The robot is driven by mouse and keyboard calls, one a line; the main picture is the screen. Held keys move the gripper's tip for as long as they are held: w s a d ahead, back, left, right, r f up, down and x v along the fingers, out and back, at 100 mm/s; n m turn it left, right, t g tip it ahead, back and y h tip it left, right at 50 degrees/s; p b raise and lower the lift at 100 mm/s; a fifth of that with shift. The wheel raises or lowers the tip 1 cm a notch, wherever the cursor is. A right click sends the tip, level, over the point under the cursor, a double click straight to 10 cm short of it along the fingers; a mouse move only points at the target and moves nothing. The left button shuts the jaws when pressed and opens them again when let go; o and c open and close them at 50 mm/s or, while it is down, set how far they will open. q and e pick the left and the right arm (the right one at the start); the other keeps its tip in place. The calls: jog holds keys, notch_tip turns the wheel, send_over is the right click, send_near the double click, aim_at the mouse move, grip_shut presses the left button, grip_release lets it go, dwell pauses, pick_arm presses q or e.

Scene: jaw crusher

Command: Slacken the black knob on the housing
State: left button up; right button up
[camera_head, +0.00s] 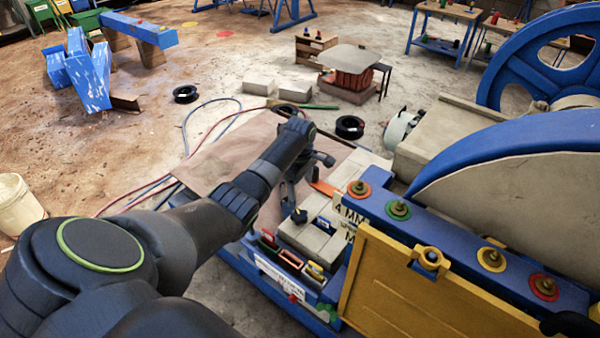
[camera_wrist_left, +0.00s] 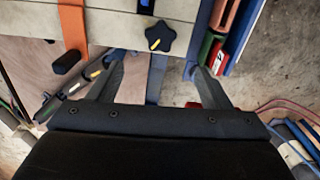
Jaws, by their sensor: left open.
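The black knob (camera_wrist_left: 160,37) is star-shaped with a yellow mark and sits on the pale housing (camera_wrist_left: 110,28) in the left wrist view. My left gripper (camera_wrist_left: 155,68) is open and empty. Its two fingers point toward the housing, one on either side of the knob's line, with the knob showing beyond the gap between them. I see no contact with the knob. My right gripper is not in view.
An orange strap (camera_wrist_left: 75,28) crosses the housing left of the knob. Red and green bins (camera_wrist_left: 216,58) sit close to the right finger. A yellow panel (camera_head: 410,290) and blue beam (camera_head: 450,235) with colour-ringed bolts stand to the right. Hoses lie on the floor.

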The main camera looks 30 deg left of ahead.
pick_arm(q)
jog(key=shift+r, duration=1.9)
jog(key=shift+s+f, duration=0.1)
